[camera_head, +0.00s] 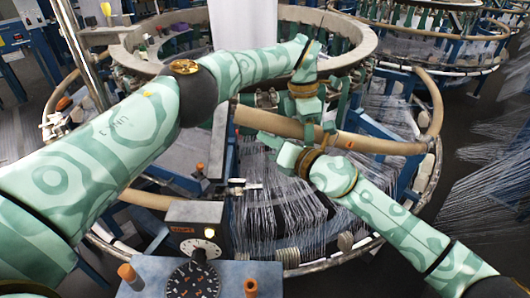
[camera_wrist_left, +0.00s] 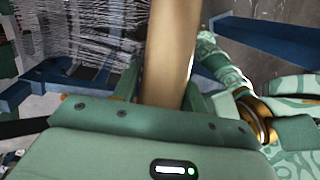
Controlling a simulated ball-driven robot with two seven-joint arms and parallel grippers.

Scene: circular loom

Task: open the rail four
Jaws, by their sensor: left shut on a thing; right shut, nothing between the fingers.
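A thick beige rail (camera_head: 375,145) crosses the front of the loom, sloping slightly down to the right in the head view. In the left wrist view the rail (camera_wrist_left: 168,50) runs up between the two green fingers of my left gripper (camera_wrist_left: 165,100). My left gripper (camera_head: 326,124) reaches down from above and is shut on the rail. My right gripper (camera_head: 272,142) is shut and empty just below the rail, left of the left gripper. Its fingertips are small here, and I cannot tell whether they touch the rail. My left arm hides part of the loom behind.
A grey control box with a black dial (camera_head: 194,280) and orange knobs stands at the front. White threads (camera_head: 290,215) hang below the rail. The loom's large grey ring (camera_head: 350,58) lies behind my left gripper.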

